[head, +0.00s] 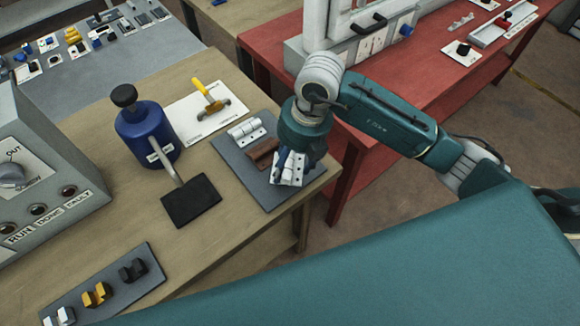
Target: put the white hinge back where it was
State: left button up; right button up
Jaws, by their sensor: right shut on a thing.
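My right gripper (291,163) comes in from the right and points down over the right part of a dark grey board (231,155) on the wooden table. It is shut on a white hinge (294,178), a plate with dark holes, partly hidden by the fingers. The hinge is at or just above the board; I cannot tell whether it touches. A brown hinge (263,151) lies on the board just left of the gripper. A silvery white hinge (246,130) lies at the board's upper left. My left gripper is not in view.
Left of the board stand a blue can (147,135) with a black pad (190,200) before it, and a yellow-handled tool (210,97) on a white card. A tray of small clips (97,295) is at lower left. A grey control box (38,190) stands far left.

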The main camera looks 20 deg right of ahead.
aim_at(292, 166)
notch_tip(292, 166, down, 3)
jog(key=shift+f, duration=0.1)
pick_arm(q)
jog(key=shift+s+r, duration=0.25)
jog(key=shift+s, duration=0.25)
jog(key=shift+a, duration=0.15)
pick_arm(e)
jog(key=shift+f, duration=0.3)
jog(key=o, duration=1.3)
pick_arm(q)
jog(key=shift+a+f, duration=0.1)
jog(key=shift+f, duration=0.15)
pick_arm(e)
jog(key=shift+r, duration=0.1)
